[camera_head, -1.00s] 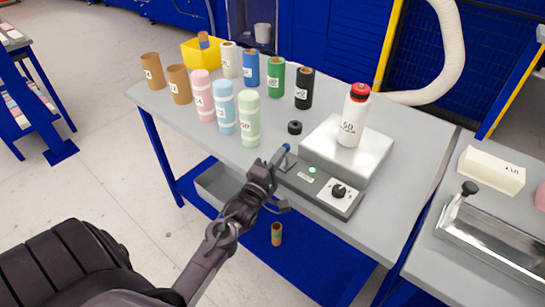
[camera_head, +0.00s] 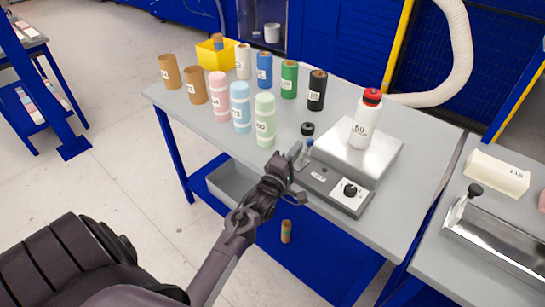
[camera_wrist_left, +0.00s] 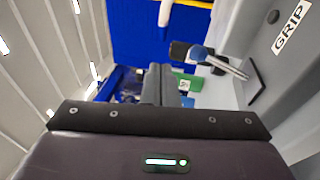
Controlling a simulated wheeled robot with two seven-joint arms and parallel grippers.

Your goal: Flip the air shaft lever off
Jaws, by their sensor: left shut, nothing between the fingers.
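The air shaft lever (camera_head: 304,155) is a metal rod with a blue tip, standing at the left end of the grey control box (camera_head: 334,187). It leans up and away from me. In the wrist view the lever (camera_wrist_left: 225,67) lies just right of my left gripper's fingers, with its blue tip toward them and a GRIP label (camera_wrist_left: 290,28) beside it. My left gripper (camera_head: 287,164) is shut and empty, close beside the lever on its left; contact cannot be told. In the wrist view its fingers (camera_wrist_left: 158,85) are together. My right gripper is out of view.
A white bottle with a red cap (camera_head: 366,120) stands on a silver plate (camera_head: 378,162) behind the box. A yellow bin (camera_head: 208,55) is at the back left.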

